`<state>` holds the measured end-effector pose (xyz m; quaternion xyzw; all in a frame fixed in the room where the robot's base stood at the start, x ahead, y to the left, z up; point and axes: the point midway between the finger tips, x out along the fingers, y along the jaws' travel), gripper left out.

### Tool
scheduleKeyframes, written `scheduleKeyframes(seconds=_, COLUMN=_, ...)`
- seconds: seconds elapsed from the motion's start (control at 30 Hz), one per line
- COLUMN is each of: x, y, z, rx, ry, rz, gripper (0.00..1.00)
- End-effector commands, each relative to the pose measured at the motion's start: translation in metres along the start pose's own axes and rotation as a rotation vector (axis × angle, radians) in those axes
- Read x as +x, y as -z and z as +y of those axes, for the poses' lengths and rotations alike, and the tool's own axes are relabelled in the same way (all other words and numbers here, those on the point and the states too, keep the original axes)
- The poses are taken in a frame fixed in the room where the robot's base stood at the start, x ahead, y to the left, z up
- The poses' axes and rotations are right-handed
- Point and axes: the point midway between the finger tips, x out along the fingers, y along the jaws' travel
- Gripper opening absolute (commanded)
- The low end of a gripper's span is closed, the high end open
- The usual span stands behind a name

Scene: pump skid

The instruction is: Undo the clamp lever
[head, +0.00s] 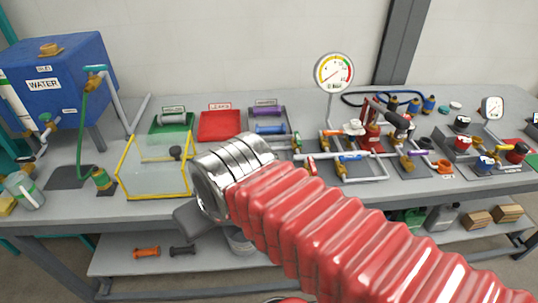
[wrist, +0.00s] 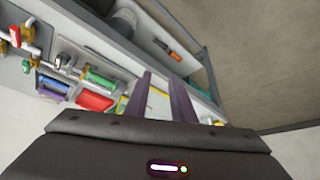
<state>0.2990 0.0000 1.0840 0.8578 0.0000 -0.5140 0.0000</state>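I cannot make out the clamp lever for certain. In the head view a red pump part (head: 371,131) with a black-ended handle (head: 400,124) stands on the piping skid at the right. A dark round knob (head: 175,152) shows by the yellow-framed clear guard (head: 153,167). My gripper (wrist: 160,78) shows two dark purple fingers, apart with nothing between them, in the wrist view. In the head view my red-sleeved arm and silver wrist hide most of the gripper and part of the bench.
A blue water tank (head: 65,85) stands at the left. Green (head: 172,124) and red (head: 220,126) trays lie at the back. A pressure gauge (head: 334,72) rises above the piping. A lower shelf (head: 120,262) carries loose parts. Free bench lies at the front right.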

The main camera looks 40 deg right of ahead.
Motion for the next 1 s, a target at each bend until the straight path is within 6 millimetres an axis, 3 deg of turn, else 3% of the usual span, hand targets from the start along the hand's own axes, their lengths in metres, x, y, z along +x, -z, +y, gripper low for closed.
scheduleKeyframes(seconds=0.37, x=0.000, y=0.001, z=0.001, rx=0.002, ry=-0.001, rz=0.000, gripper=0.23)
scheduleKeyframes(seconds=0.57, x=0.002, y=0.013, z=0.013, rx=0.039, ry=-0.021, rz=-0.009, gripper=0.23)
scheduleKeyframes(seconds=0.77, x=0.011, y=0.043, z=0.051, rx=0.137, ry=-0.071, rz=-0.028, gripper=0.23)
scheduleKeyframes(seconds=1.0, x=0.027, y=0.077, z=0.117, rx=0.274, ry=-0.138, rz=-0.054, gripper=0.23)
